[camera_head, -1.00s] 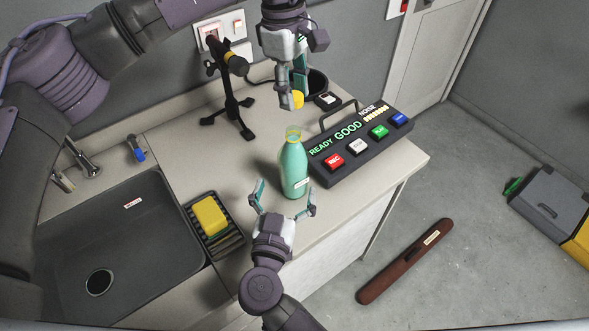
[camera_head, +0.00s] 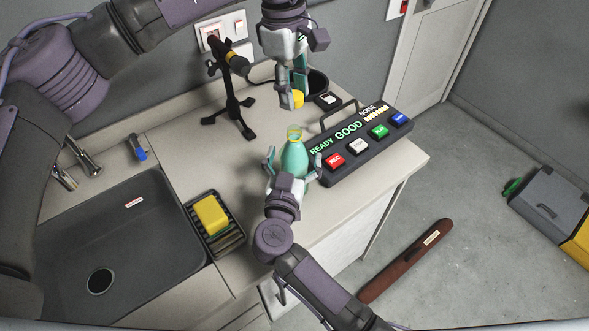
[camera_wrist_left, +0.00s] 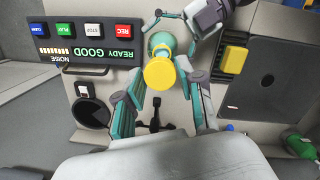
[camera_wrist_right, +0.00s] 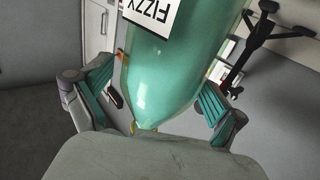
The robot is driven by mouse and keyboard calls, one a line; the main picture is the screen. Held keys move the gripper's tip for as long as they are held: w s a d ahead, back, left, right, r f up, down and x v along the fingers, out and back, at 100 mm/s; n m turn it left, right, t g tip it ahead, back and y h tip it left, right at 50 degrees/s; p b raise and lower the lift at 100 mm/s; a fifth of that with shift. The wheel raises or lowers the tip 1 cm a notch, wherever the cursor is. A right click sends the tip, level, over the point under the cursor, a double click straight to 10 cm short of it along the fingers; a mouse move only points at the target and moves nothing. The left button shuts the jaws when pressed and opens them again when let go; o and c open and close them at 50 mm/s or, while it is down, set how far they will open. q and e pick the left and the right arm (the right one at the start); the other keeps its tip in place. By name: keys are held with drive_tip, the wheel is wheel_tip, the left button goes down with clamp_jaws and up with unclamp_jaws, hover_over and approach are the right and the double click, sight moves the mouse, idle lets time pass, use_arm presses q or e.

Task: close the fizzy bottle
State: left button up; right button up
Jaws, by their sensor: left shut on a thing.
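The teal fizzy bottle (camera_head: 293,157) stands upright on the counter, its open mouth ringed in yellow. Its FIZZY label shows in the right wrist view (camera_wrist_right: 165,70). My left gripper (camera_head: 293,92) is shut on a yellow cap (camera_head: 297,99) and holds it above the bottle, toward the wall. In the left wrist view the cap (camera_wrist_left: 160,75) sits between the fingertips, partly in front of the bottle (camera_wrist_left: 162,42). My right gripper (camera_head: 294,166) is open, its fingers on either side of the bottle. Gaps show between fingers and bottle in the right wrist view.
A control box (camera_head: 360,143) reading READY GOOD stands close to the bottle's right. A black microphone stand (camera_head: 233,117) is behind left. A sponge tray (camera_head: 226,240) and a sink (camera_head: 135,240) lie to the left. A dark cup (camera_head: 318,80) stands near the left gripper.

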sight(294, 129)
drive_tip(key=c, duration=1.5)
use_arm(q)
drive_tip(key=shift+f, duration=2.5)
drive_tip(key=shift+f, duration=0.9)
drive_tip(key=shift+f, duration=0.5)
